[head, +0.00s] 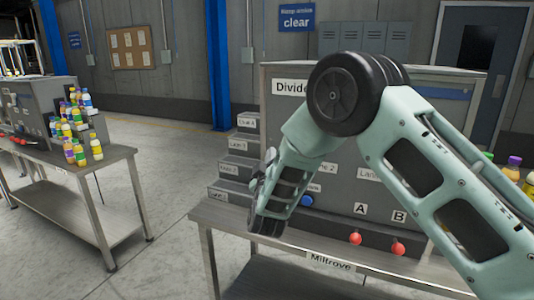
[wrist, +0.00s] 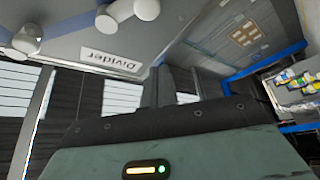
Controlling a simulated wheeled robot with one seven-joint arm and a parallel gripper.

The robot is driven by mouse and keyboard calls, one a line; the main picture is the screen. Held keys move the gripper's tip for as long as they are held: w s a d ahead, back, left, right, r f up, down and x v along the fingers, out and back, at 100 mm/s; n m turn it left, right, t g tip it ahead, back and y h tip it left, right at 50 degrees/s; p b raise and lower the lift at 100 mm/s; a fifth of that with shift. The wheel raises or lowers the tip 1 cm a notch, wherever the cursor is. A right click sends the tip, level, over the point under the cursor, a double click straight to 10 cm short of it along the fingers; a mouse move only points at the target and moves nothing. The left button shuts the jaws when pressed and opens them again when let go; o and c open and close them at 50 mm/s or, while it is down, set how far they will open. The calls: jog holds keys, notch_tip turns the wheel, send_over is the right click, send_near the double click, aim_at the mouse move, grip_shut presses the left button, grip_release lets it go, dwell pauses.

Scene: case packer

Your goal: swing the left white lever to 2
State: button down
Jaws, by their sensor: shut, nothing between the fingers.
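The Divider machine (head: 400,140) stands on a steel table, and my arm covers part of its front. White rounded knobs or lever ends (wrist: 148,9) show at the top left of the wrist view, near the upside-down Divider sign (wrist: 107,56). I cannot tell which is the left white lever or where it points; no number 2 scale can be read by it. In the head view my arm hides most of that area. My gripper (wrist: 160,86) is shut and empty, its dark fingers apart from the white knobs in the picture.
Two red knobs, under A (head: 355,238) and B (head: 398,249), and a blue button (head: 307,201) are on the machine's front. Labelled grey steps (head: 232,170) stand at its left. Another table (head: 75,165) with bottles is at far left. The floor between is clear.

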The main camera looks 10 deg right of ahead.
jog(key=p+x, duration=0.3)
jog(key=x, duration=0.4)
jog(key=shift+s+d+f+p, duration=0.2)
jog(key=shift+d+f+p, duration=0.05)
jog(key=shift+d+f, duration=0.45)
jog(key=shift+s+d+f+p, duration=0.25)
jog(key=shift+d+f, duration=0.35)
jog(key=shift+d, duration=0.15)
jog(key=shift+s+d+f+n+y, duration=0.1)
jog(key=shift+f+n+y, duration=0.1)
jog(key=shift+n, duration=0.2)
jog(key=shift+s+d+f+n+y, duration=0.1)
jog(key=shift+n+y, duration=0.1)
jog(key=shift+n, duration=0.2)
jog(key=s+d+f+n+g+y+p, duration=0.1)
jog(key=s+d+n+g+y+p, duration=0.1)
jog(key=n, duration=0.8)
jog(key=shift+s+d+n+g+y+p, duration=0.35)
jog(key=shift+s+d+g+p, duration=0.35)
jog(key=shift+d+g, duration=0.8)
jog(key=shift+s+d+f, duration=0.1)
jog(key=shift+s+d, duration=0.05)
jog(key=shift+d, duration=0.05)
